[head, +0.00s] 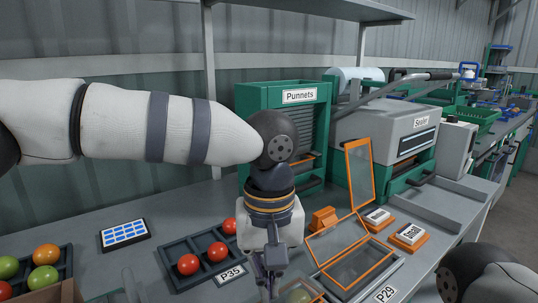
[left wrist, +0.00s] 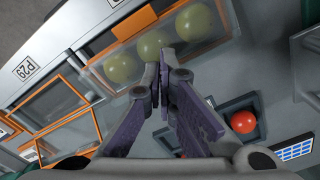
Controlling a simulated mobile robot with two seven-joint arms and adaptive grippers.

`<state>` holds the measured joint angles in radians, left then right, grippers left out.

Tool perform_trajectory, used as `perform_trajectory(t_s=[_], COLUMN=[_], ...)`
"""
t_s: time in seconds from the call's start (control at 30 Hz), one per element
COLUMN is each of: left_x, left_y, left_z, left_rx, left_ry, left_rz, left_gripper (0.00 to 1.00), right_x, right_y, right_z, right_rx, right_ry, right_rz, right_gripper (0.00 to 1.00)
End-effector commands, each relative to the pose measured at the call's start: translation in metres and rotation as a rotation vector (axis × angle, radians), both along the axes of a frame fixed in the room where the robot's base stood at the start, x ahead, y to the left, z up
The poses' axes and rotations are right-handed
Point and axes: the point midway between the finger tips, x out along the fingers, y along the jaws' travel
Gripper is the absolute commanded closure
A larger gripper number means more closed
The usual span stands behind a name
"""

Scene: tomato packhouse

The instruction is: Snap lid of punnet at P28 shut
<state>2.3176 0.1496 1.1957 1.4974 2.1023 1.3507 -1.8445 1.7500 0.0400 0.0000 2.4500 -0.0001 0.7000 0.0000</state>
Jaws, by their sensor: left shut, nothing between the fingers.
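An orange-rimmed clear punnet (head: 318,291) with green tomatoes sits at the bottom edge of the head view, partly cut off. In the left wrist view the same punnet (left wrist: 128,28) shows three green tomatoes under clear plastic. Its own label is not readable; it lies beside the place marked P29. I cannot tell whether its lid is fully down. My left gripper (head: 270,284) points down over it, shut and empty. Its fingertips (left wrist: 161,72) appear near the punnet's edge; contact is unclear. My right gripper is out of view; only part of that arm shows lower right.
An empty orange-rimmed punnet (head: 366,284) with its lid raised stands at P29 (head: 385,294). A dark tray (head: 178,252) with red tomatoes is at P35. A blue-celled pad (head: 125,233) lies left.

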Motion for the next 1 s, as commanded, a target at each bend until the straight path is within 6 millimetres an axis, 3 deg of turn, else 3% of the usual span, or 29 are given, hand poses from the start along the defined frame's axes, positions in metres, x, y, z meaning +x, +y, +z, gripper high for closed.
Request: perform_trajectory(t_s=[0.6,0.9,1.0], left_x=[0.0,0.0,0.0], left_y=[0.0,0.0,0.0], left_z=[-0.013,-0.011,-0.002], left_rx=[0.001,0.0,0.0], left_ry=[0.0,-0.001,-0.005], left_rz=[0.0,0.0,0.001], left_gripper=[1.0,1.0,1.0], right_x=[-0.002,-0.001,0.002], right_y=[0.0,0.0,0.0], right_z=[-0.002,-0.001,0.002], right_rx=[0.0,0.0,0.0], right_ry=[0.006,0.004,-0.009], right_rz=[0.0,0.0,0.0], right_gripper=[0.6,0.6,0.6])
